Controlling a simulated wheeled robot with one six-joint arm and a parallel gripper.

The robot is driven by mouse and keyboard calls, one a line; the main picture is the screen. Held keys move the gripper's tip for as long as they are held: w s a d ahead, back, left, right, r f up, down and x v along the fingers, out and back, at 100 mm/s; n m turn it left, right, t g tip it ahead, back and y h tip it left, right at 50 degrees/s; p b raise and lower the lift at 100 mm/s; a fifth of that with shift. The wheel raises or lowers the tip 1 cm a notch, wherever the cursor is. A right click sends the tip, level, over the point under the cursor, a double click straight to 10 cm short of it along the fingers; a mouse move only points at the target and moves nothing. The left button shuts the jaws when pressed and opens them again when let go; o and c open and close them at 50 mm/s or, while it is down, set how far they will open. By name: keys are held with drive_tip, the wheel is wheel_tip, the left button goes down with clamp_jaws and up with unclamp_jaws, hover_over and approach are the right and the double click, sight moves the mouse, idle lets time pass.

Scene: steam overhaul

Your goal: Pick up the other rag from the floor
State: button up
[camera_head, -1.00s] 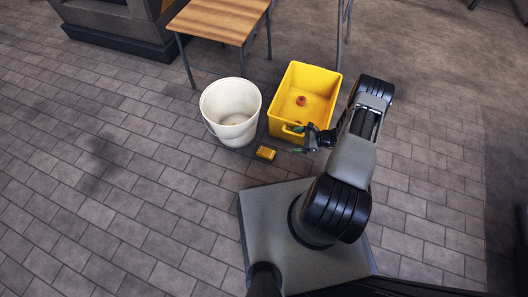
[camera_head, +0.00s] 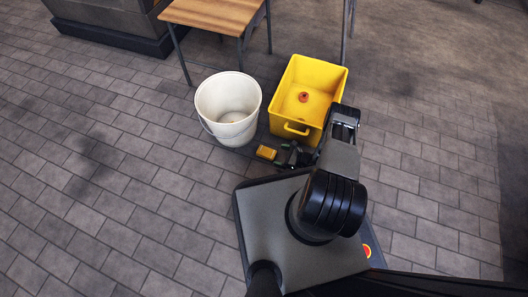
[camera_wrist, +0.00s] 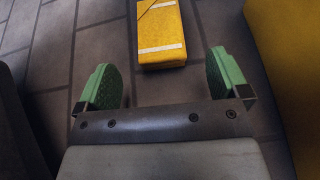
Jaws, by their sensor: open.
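A small yellow block-like thing with white stripes (camera_head: 266,152) lies on the floor in front of the bucket and the yellow bin. It may be the folded rag; I see no other cloth. In the wrist view the yellow thing (camera_wrist: 161,35) is ahead, in line with the gap between the fingers. My gripper (camera_head: 287,154) is low, just right of it in the head view. In the wrist view my gripper (camera_wrist: 163,78) is open, with green finger pads and nothing between them. The near end of the yellow thing is close to the fingertips; I see no contact.
A white bucket (camera_head: 229,129) stands just behind and left of the yellow thing. A yellow bin (camera_head: 331,82) with a small red object (camera_head: 303,97) inside stands behind my gripper. A wooden-topped table (camera_head: 213,14) is farther back. The paved floor to the left is clear.

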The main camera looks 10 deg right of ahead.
sight(271, 153)
drive_tip(key=shift+x, duration=3)
